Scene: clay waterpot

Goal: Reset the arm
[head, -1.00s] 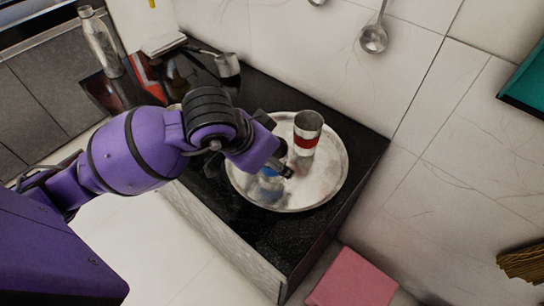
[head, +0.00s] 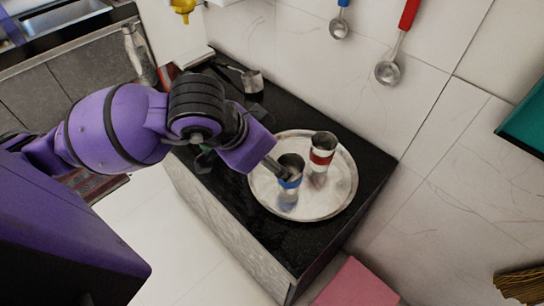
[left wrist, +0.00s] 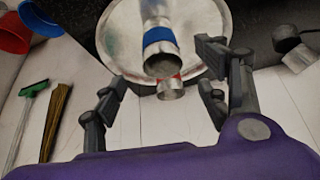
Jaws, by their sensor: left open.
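A metal cup with a blue band (head: 289,184) stands upright on a round metal tray (head: 335,200). A metal cup with a red band (head: 321,158) stands beside it on the tray. My left gripper (head: 277,171) is at the left side of the blue-banded cup. In the left wrist view, its fingers (left wrist: 157,88) are spread wide, with the blue-banded cup (left wrist: 160,42) and the red-banded cup (left wrist: 171,88) showing in the gap between them. Nothing is gripped. I cannot tell whether a finger touches the blue-banded cup. My right gripper is not in view.
The tray lies on a black counter (head: 278,236). A metal ladle (head: 252,82) lies behind my arm and a bottle (head: 138,55) stands far left. Spoons (head: 388,72) hang on the wall. A pink box (head: 355,286) is below the counter's right end.

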